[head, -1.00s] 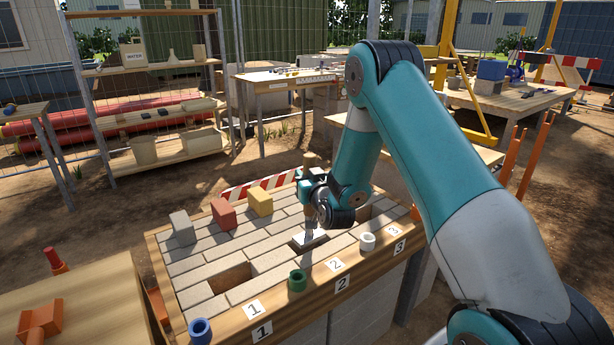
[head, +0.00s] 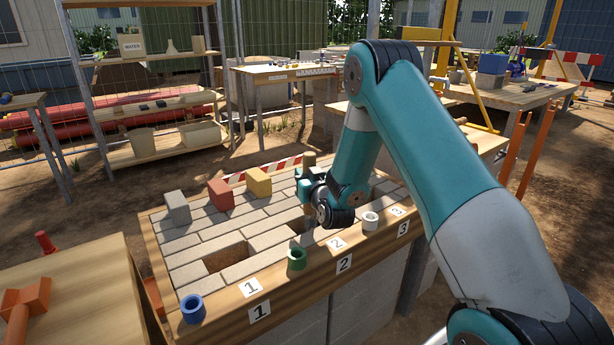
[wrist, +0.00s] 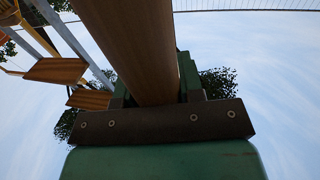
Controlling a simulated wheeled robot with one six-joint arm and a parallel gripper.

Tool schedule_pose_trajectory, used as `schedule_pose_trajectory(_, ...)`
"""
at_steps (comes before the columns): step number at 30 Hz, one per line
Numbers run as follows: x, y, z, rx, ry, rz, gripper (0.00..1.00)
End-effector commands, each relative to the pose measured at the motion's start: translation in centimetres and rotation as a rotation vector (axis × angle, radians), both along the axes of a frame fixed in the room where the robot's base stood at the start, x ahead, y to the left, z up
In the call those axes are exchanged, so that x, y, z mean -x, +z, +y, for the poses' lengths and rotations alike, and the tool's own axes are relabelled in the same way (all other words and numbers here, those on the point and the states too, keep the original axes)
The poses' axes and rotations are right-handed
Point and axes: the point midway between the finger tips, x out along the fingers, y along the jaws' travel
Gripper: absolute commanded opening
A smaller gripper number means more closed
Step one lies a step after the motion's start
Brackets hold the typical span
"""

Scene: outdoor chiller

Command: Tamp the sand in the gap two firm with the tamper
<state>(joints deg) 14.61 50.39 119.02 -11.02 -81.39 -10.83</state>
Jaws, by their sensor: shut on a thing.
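My gripper (head: 308,183) is shut on the wooden handle of the tamper (head: 310,160), above the brick-paved bench top. The handle's top sticks up past the jaws. In the wrist view the thick brown tamper handle (wrist: 130,45) runs between the jaws. Gap two (head: 300,226) shows as a dark opening behind the label 2, partly covered by my wrist.
Gap one (head: 226,256) is open at the left. Grey (head: 177,207), red (head: 220,194) and yellow (head: 258,181) blocks stand along the back. Blue (head: 192,308), green (head: 296,258) and white (head: 370,221) cups line the front edge.

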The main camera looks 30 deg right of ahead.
Motion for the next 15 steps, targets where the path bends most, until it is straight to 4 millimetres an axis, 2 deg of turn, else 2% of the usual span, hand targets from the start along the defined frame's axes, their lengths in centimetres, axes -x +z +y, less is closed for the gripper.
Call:
schedule_pose_trajectory(7, 0.0, 1.2, 0.0, -0.002, 0.000, 0.003, 0.00)
schedule_pose_trajectory(15, 0.0, 4.6, 0.0, 0.000, 0.000, 0.001, 0.00)
